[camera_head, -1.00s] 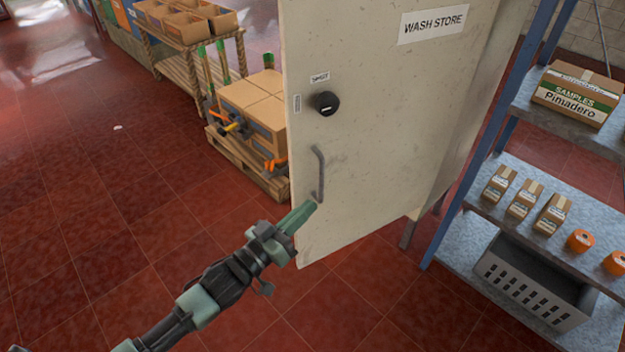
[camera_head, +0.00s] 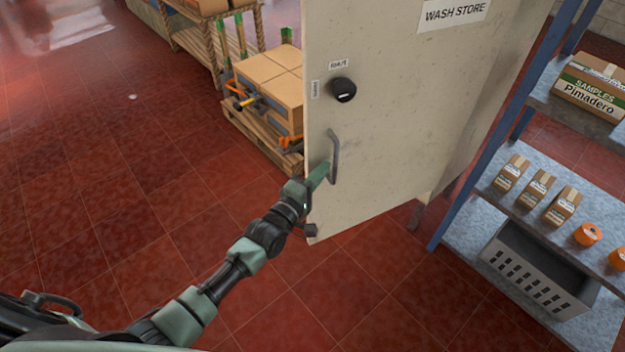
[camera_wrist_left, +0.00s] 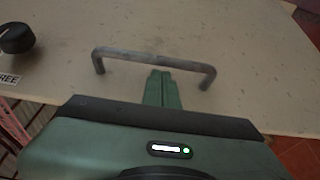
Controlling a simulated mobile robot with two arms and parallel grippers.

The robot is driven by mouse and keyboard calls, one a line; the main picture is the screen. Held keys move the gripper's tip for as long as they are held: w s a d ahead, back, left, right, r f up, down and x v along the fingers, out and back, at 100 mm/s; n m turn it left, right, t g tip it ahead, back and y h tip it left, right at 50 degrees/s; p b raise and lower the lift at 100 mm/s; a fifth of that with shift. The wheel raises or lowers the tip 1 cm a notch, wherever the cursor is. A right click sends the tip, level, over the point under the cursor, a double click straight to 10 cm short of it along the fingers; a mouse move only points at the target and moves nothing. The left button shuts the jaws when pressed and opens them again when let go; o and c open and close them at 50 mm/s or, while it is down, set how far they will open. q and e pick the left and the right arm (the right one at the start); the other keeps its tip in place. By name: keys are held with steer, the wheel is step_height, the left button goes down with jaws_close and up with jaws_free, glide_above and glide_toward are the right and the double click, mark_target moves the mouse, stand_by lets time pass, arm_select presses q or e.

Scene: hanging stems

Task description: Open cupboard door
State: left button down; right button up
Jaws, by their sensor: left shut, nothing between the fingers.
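Nothing shows between the fingers. I cannot tell whether the fingertips touch the handle. The knob also shows in the left wrist view (camera_wrist_left: 17,38).
A shelf unit with blue posts (camera_head: 490,130) stands right of the cupboard, holding boxes, orange rolls and a grey crate (camera_head: 535,275). A pallet of cartons (camera_head: 265,90) stands behind the door's left edge. The red tiled floor at left is clear.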

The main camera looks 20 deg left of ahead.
arm_select(q)
steer(key=shift+w+d, duration=0.25)
steer(key=shift+w, duration=0.4)
steer(key=s+d+p, duration=0.3)
steer(key=s+d, duration=0.6)
steer(key=d, duration=0.3)
